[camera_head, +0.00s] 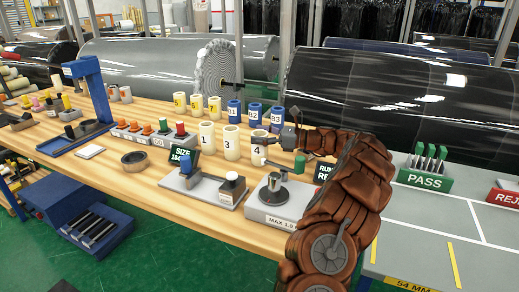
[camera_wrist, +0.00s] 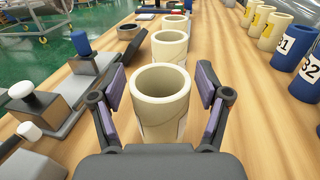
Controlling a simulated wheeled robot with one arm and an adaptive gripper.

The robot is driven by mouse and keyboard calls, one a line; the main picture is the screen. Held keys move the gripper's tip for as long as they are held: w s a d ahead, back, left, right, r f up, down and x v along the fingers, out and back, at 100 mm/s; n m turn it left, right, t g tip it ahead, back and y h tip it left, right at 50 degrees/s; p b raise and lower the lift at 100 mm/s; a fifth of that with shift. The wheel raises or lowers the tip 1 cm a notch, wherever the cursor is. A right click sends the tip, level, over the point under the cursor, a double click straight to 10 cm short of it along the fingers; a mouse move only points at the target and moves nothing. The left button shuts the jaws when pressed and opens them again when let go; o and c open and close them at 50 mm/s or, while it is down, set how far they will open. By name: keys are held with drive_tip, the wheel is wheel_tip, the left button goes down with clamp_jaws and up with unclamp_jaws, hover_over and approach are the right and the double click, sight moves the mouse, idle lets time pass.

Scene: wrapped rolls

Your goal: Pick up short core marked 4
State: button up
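The short cream core marked 4 (camera_head: 259,155) stands upright at the right end of a row on the wooden bench. Cream cores marked 3 (camera_head: 232,143) and 1 (camera_head: 207,135) stand to its left. My gripper (camera_head: 273,139) is at the core marked 4, partly covering it. In the wrist view, my gripper (camera_wrist: 160,102) is open, with one finger on each side of the nearest cream core (camera_wrist: 160,112). Gaps show between the pads and its wall. Its number does not show there, but its place matches 4. Two more cream cores stand beyond it.
Blue cores, including B3 (camera_head: 277,118), and yellow-marked cream cores (camera_head: 197,106) stand behind the row. A grey fixture with a blue knob (camera_head: 207,170) and a grey MAX gauge base (camera_head: 276,200) stand in front. A green PASS rack (camera_head: 427,172) is at right.

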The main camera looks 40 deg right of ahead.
drive_tip(key=c, duration=1.3)
drive_tip(key=shift+r, duration=0.1)
